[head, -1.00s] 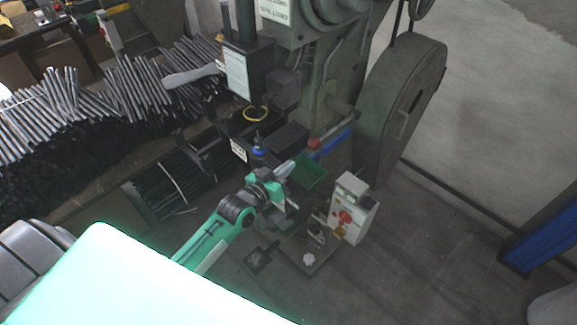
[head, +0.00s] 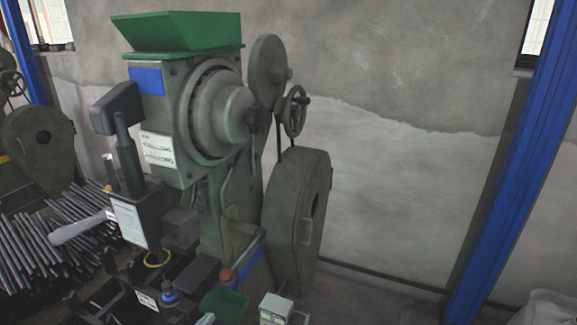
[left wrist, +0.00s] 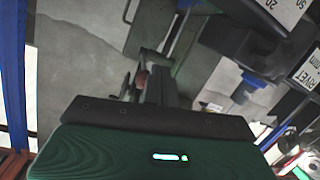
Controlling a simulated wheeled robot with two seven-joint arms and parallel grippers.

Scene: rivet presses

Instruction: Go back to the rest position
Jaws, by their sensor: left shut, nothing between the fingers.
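The rest of my left arm is below the frame. In the left wrist view my gripper's grey fingers (left wrist: 163,88) point away from its dark green body, over the floor and close to the press parts. My right gripper is in neither view.
A large green rivet press (head: 215,115) with a flywheel (head: 297,215) stands ahead. A white control box (head: 276,308) is at the bottom. Many metal rods (head: 45,245) lie at the left. A blue post (head: 515,160) stands at the right, before a grey wall (head: 410,170).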

